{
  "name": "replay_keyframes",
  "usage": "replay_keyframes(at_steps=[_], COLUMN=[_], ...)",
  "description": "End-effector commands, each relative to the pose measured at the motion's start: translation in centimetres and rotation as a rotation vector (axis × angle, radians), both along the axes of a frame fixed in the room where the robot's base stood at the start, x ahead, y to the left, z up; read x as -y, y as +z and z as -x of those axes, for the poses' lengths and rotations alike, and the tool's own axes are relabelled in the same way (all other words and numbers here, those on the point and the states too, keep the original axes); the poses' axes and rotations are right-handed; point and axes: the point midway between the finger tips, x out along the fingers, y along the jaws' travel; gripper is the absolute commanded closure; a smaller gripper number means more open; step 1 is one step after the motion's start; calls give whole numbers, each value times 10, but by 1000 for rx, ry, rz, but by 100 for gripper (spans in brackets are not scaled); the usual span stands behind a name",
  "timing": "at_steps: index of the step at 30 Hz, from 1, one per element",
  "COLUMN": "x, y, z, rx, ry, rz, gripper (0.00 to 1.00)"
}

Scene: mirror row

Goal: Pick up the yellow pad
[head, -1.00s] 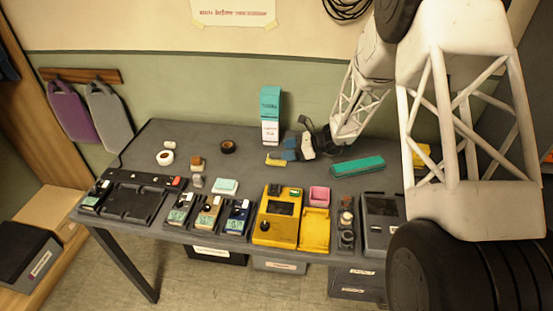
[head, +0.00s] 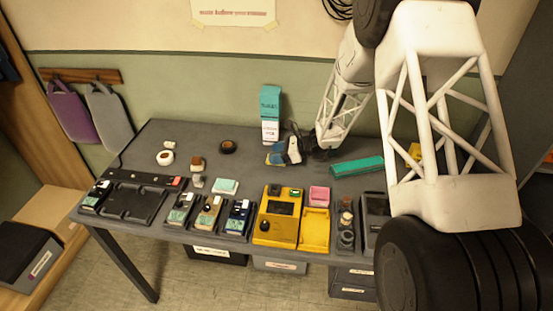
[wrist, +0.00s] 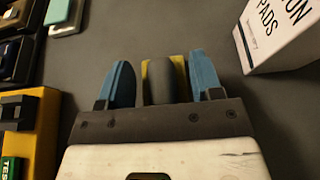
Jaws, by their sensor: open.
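The yellow pad lies on the dark grey table by the wall side, and only a small yellow part of it (head: 267,158) shows in the head view beside my blue fingers. My gripper (head: 281,153) is low over it with its fingers open. In the wrist view, yellow edges of the pad (wrist: 147,78) show between the two blue fingers of my gripper (wrist: 163,80). A dark grey rounded piece between the fingers covers most of the yellow; I cannot tell whether it belongs to the pad. Whether either finger touches the pad is unclear.
A tall teal and white box (head: 270,115) stands just behind my gripper; its white side (wrist: 277,38) is close in the wrist view. A green block (head: 357,166) lies to the right. A yellow device (head: 278,222) and several smaller ones line the front edge.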

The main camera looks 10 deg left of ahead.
Motion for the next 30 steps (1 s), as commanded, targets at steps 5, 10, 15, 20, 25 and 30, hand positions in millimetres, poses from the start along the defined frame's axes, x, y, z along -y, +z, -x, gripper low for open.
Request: replay_keyframes(at_steps=[5, 10, 15, 20, 25, 30], x=[0, 0, 0, 0, 0, 0], y=[0, 0, 0, 3, 15, 33], z=[0, 0, 0, 0, 0, 0], rx=[0, 0, 0, 1, 2, 2], ry=[0, 0, 0, 0, 1, 0], rz=[0, 0, 0, 0, 0, 0], gripper=[50, 71, 71, 71, 71, 71])
